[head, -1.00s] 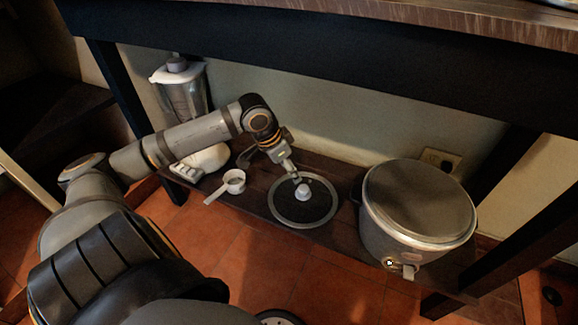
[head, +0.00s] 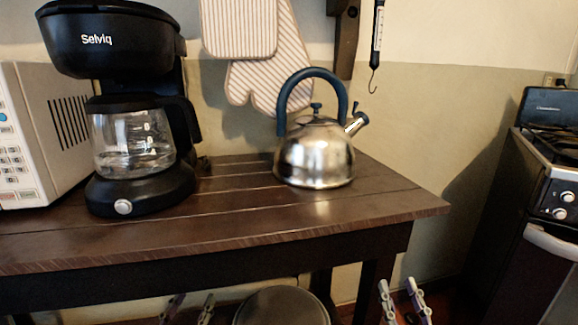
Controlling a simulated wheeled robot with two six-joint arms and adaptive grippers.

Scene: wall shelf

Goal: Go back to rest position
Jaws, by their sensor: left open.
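My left gripper (head: 189,308) shows at the bottom edge of the head view, left of centre. Its two fingers are apart with nothing visible between them, in front of the lower part of the table. My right gripper (head: 403,300) is at the bottom edge, right of centre. Its two fingers point up and are spread, with nothing between them. Both arms are otherwise below the picture.
A dark wooden table (head: 240,226) bears a black coffee maker (head: 140,190), a white microwave (head: 45,140) and a steel kettle (head: 315,160). A round grey lid (head: 282,306) shows below the table. A stove (head: 545,185) stands at right. Striped mitts hang on the wall.

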